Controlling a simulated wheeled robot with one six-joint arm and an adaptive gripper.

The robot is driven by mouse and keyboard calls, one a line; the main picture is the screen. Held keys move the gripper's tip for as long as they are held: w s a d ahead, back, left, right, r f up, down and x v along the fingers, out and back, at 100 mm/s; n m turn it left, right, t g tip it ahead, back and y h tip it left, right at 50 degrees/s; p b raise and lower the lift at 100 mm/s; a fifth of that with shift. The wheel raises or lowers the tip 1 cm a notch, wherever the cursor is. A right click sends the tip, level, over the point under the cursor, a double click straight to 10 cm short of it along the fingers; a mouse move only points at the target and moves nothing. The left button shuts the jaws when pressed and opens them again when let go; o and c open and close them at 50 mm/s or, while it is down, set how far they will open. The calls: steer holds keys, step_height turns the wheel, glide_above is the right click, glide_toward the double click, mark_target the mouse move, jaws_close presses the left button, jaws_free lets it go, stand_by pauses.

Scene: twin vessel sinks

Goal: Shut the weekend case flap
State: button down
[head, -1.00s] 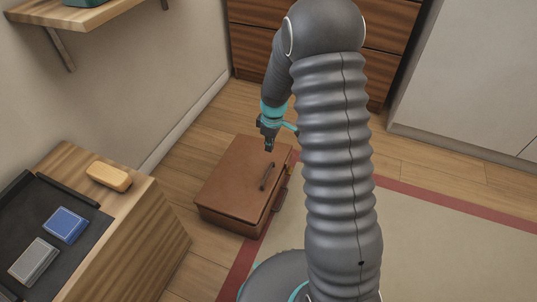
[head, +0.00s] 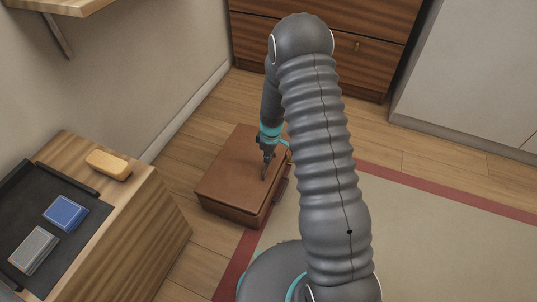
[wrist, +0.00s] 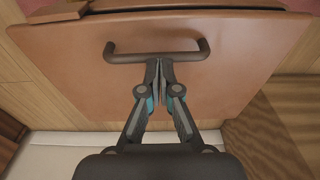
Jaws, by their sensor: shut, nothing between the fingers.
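The weekend case (head: 225,185) is a brown leather box on the floor beside the rug. Its flap (head: 232,168) lies flat or nearly flat over the body; I cannot tell whether a small gap is left at the front edge. A dark bar handle (wrist: 190,55) is on the flap. My gripper (head: 266,158) is above the flap, close to the handle. In the wrist view my gripper (wrist: 159,66) has its fingertips together just beside the handle bar, with nothing between them. I cannot tell whether the tips touch the flap. My arm hides part of the case's right side.
A wooden stand (head: 140,205) at the left carries a dark tray (head: 92,222), a blue box (head: 66,213), a grey box (head: 35,250) and a yellow block (head: 108,165). Wooden drawers (head: 375,60) are behind. The rug (head: 440,240) at the right is clear.

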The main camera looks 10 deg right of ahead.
mark_target(271, 170)
steer(key=shift+f, duration=0.15)
steer(key=f+b, duration=0.2)
steer(key=d+f+b, duration=0.1)
steer(key=b, duration=0.1)
steer(key=shift+s+f, duration=0.1)
steer(key=shift+s, duration=0.2)
steer(key=shift+s+f, duration=0.1)
steer(key=shift+d+f, duration=0.1)
steer(key=shift+s, duration=0.1)
step_height(271, 170, up, 14)
steer(key=s+d+p, duration=0.1)
steer(key=d+p, duration=0.1)
steer(key=shift+s, duration=0.15)
stand_by(0.3)
